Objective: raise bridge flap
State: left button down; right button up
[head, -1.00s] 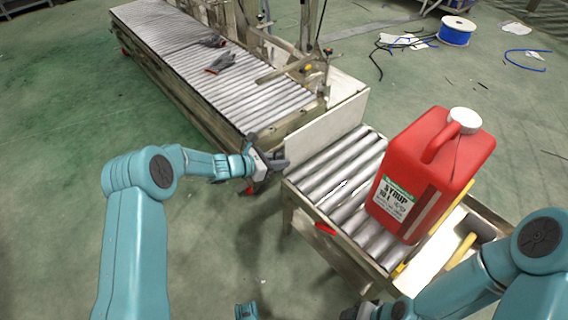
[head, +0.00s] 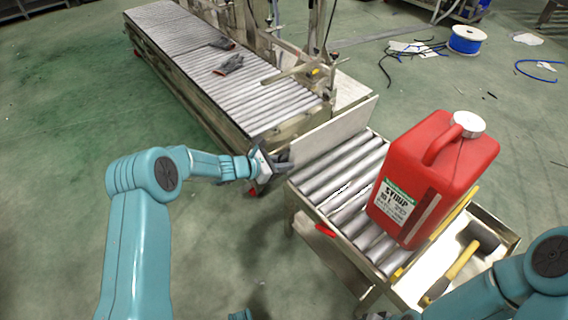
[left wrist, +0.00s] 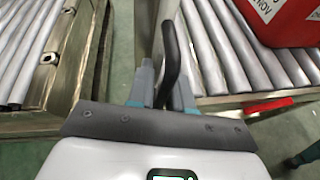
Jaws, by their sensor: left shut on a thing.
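The bridge flap (head: 335,134) is a pale flat panel between the long roller conveyor and the short roller table. It stands tilted up along the table's end. My left gripper (head: 276,164) is at the flap's near left corner. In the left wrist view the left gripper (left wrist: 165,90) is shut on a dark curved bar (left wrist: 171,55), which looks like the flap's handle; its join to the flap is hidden. Part of my right arm shows at the lower right, with its gripper out of view.
A red syrup jug (head: 432,180) stands on the short roller table (head: 340,178). A mallet (head: 462,258) lies in a tray beside it. Gloves (head: 228,64) lie on the long conveyor (head: 180,45). A blue cable spool (head: 466,40) and loose cables are on the floor behind.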

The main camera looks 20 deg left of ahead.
pick_arm(q)
jog(key=c, duration=1.2)
grip_release()
jog(key=shift+s+d+f, duration=0.15)
jog(key=shift+s+d, duration=0.1)
jog(key=shift+d, duration=0.2)
jog(key=shift+a, duration=0.1)
jog(key=shift+w+a, duration=0.1)
jog(key=shift+a, duration=0.1)
jog(key=p+v, duration=0.5)
jog(key=v, duration=1.1)
